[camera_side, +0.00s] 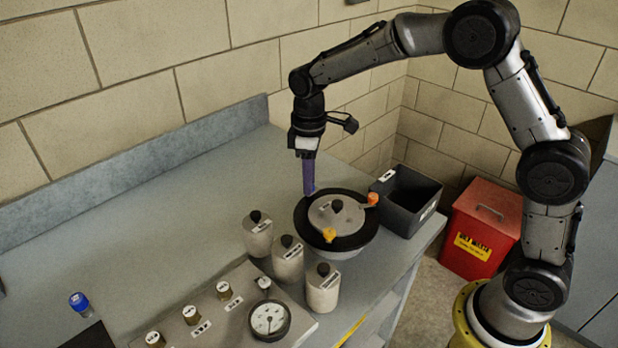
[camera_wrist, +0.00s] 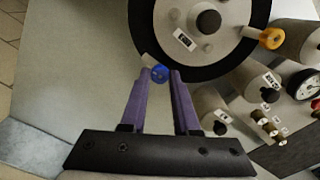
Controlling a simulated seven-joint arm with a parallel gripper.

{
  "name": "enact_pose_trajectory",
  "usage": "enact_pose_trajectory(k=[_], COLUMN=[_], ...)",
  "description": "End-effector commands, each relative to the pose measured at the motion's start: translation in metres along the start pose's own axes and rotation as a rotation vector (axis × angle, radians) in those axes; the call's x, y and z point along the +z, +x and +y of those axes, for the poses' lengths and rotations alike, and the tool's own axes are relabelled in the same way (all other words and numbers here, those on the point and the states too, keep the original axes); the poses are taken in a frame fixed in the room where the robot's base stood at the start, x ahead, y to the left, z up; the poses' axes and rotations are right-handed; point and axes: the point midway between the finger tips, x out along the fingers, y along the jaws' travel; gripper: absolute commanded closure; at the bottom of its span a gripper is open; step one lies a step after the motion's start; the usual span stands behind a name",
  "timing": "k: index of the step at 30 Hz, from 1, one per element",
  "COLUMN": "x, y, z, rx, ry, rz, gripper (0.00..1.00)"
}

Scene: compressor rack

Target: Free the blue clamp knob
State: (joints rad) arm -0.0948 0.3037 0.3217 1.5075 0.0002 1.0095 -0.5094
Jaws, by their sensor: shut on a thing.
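The blue clamp knob (camera_wrist: 160,73) is at the rim of a round vessel, between the tips of my purple fingers in the wrist view. My gripper (camera_wrist: 160,76) is shut on it. In the side view my gripper (camera_side: 310,190) points straight down at the vessel's far-left rim, and the fingers hide most of the knob. The vessel has a wide black rim (camera_side: 347,242) and a grey lid (camera_side: 349,213) with a black centre knob (camera_side: 337,206). An orange clamp knob (camera_side: 373,198) and a yellow clamp knob (camera_side: 329,234) sit elsewhere around the lid.
Several grey canisters, one of them here (camera_side: 288,259), stand left and in front of the vessel, near a gauge (camera_side: 270,319) on a panel. A dark open bin (camera_side: 407,199) is close on the right. A blue-capped vial (camera_side: 79,302) stands left. The bench's back is clear.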

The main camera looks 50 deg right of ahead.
Motion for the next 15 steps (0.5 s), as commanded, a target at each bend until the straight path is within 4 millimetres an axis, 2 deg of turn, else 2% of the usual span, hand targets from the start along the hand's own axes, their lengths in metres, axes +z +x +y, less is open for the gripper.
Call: enact_pose_trajectory(k=[4, 5, 9, 15], x=[-0.0003, -0.0004, -0.0003, -0.0002], y=[-0.0018, -0.0019, -0.0013, -0.0006], z=[0.0002, 0.0002, 0.0001, 0.0001], rx=[0.002, 0.002, 0.002, 0.001], ry=[-0.001, -0.001, 0.000, 0.001], rz=[0.002, 0.002, 0.002, 0.001], gripper=[1.00, 0.67, 0.42, 0.41])
